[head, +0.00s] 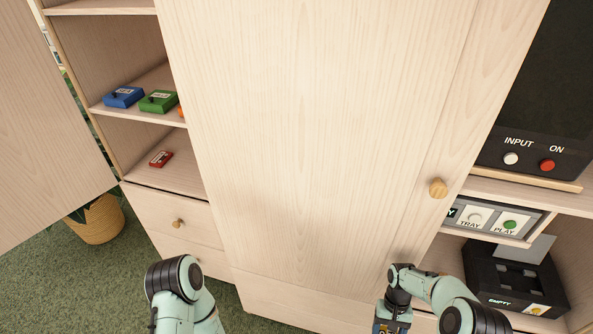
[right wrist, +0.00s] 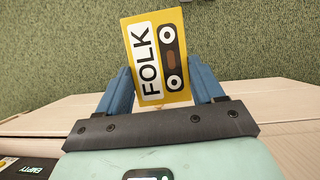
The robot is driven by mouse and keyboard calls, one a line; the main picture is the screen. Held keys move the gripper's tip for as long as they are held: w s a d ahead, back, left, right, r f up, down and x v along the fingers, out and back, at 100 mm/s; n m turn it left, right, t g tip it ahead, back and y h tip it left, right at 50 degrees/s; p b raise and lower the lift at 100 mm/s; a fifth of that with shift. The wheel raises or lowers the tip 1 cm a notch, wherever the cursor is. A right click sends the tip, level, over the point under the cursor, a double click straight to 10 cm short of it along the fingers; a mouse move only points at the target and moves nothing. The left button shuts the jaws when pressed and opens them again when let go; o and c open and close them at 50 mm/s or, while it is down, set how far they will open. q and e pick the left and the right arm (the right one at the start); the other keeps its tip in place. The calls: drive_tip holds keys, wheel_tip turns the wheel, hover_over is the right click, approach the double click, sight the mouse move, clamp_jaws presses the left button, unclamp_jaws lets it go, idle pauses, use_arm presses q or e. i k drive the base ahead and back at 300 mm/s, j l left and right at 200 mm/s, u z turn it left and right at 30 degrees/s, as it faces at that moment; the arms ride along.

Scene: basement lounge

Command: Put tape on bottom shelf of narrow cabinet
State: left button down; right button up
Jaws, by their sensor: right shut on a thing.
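My right gripper (right wrist: 166,82) is shut on a yellow tape (right wrist: 150,30) marked FOLK, held between its blue fingers above the green carpet. In the head view this gripper (head: 390,327) is at the bottom edge, right of centre, in front of the large closed door; the tape is not clear there. The narrow cabinet (head: 110,45) stands open at the left. Its bottom shelf (head: 185,180) holds a small red item (head: 161,158). Of my left arm only a link shows at the lower left; its gripper is out of view.
A blue box (head: 123,97), a green box (head: 158,101) and a partly hidden orange thing stand on the shelf above. An open door (head: 45,130) hangs left, with a basket (head: 98,220) below. Right are a screen, a TRAY/PLAY panel (head: 490,219) and a black EMPTY unit (head: 510,278).

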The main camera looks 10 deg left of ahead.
sight(189, 169)
drive_tip(key=j+z, duration=0.15)
drive_tip(key=j, duration=0.3)
drive_tip(key=j+z, duration=0.15)
drive_tip(key=j, duration=0.35)
drive_tip(key=k+j+z, duration=0.15)
drive_tip(key=j, duration=0.3)
drive_tip(key=j+z, duration=0.15)
drive_tip(key=j, duration=0.3)
drive_tip(key=k+j+z, duration=0.1)
drive_tip(key=j, duration=0.35)
drive_tip(key=k+j+z, duration=0.15)
drive_tip(key=j, duration=0.25)
